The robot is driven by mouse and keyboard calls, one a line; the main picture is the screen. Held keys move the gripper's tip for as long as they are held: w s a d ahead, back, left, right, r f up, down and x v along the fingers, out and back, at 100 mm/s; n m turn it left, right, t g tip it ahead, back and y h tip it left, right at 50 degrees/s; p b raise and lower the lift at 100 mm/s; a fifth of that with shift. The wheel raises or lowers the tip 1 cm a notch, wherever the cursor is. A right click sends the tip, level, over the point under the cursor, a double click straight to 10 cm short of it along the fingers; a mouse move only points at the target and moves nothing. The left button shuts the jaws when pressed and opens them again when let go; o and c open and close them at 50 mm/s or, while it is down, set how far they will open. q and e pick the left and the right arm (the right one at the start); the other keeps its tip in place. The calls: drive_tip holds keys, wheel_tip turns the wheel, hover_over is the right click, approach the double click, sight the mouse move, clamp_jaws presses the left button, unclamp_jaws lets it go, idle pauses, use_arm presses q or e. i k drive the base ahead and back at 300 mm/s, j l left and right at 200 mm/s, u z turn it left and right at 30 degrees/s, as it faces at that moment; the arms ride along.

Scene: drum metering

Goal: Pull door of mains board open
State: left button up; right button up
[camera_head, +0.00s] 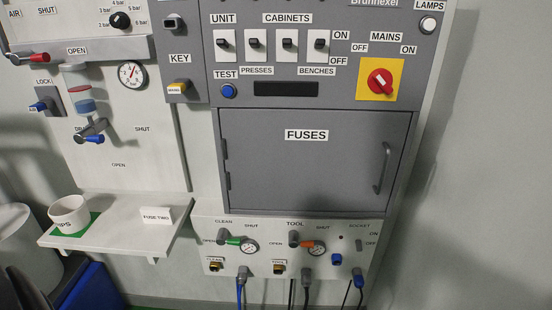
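The mains board is a dark grey panel with switches. Its door (265,160), labelled FUSES, is a flat grey rectangle below the switches and looks shut in its frame. The door's handle (382,168) is an upright dark grey bar near the right edge, with nothing touching it. The hinges (226,150) are on the left edge. Neither of my grippers shows in the head view.
A red rotary mains switch (380,81) on a yellow plate sits above the door. Below is a white panel (345,231) with valves, gauges and hanging cables. A white shelf (120,238) holding a white cup (69,214) juts out at lower left. The space before the door is clear.

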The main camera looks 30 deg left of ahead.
sight(295, 160)
drive_tip(key=u, duration=0.75)
